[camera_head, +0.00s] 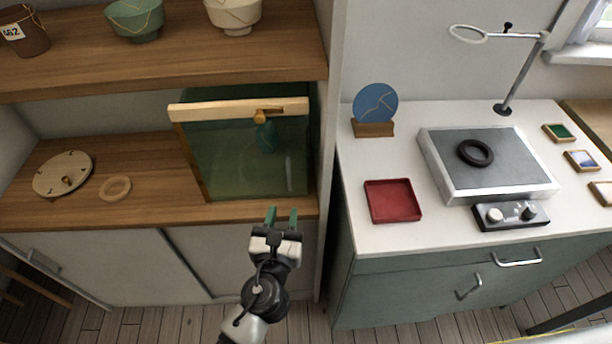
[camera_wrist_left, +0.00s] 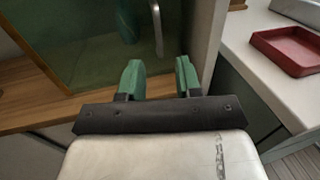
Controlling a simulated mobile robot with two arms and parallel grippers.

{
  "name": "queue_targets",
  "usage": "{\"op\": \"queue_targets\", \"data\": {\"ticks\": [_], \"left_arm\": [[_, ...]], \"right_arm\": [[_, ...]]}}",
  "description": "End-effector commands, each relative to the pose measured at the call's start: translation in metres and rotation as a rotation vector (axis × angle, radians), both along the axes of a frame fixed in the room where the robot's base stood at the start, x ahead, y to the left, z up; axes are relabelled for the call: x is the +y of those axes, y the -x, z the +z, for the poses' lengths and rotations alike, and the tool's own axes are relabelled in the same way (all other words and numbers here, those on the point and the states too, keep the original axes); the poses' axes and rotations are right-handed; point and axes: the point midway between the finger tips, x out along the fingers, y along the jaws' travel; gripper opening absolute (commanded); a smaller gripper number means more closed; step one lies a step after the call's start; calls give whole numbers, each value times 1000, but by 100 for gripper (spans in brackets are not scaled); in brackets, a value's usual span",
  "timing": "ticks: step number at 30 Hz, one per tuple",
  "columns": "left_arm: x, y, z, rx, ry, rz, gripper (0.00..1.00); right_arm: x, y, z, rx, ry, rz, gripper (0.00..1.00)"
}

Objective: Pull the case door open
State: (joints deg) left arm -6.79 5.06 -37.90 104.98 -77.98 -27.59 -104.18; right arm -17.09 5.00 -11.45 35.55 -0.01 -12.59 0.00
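A teal object shows dimly through the glass. The case door looks shut, though its exact position is hard to tell. My left gripper (camera_head: 283,217) is in front of and below the case, its green fingers apart with nothing between them. In the left wrist view the fingers (camera_wrist_left: 160,78) are spread, and the glass front (camera_wrist_left: 95,40) lies beyond them. My right gripper is not in view.
A wooden disc (camera_head: 63,174) and ring (camera_head: 116,188) lie left of the case. An upper shelf (camera_head: 180,55) holds bowls and a pot. A partition (camera_head: 335,130) stands close on the right, then a counter with a red tray (camera_head: 392,201) and a hotplate (camera_head: 480,180).

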Motion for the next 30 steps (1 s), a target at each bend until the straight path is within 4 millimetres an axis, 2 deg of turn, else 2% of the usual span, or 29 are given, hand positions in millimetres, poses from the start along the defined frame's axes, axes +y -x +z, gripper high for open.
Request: {"op": "queue_targets", "data": {"ticks": [6, 15, 21, 28, 30], "left_arm": [[-8, -41, 2, 0, 3, 1, 34], [-17, -86, 0, 3, 5, 1, 34], [-19, -96, 0, 4, 5, 0, 34], [-19, -96, 0, 4, 5, 0, 34], [-19, -96, 0, 4, 5, 0, 23]], "right_arm": [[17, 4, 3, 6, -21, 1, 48], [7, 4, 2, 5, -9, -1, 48], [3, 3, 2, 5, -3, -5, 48], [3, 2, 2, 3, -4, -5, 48], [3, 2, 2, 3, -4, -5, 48]]}}
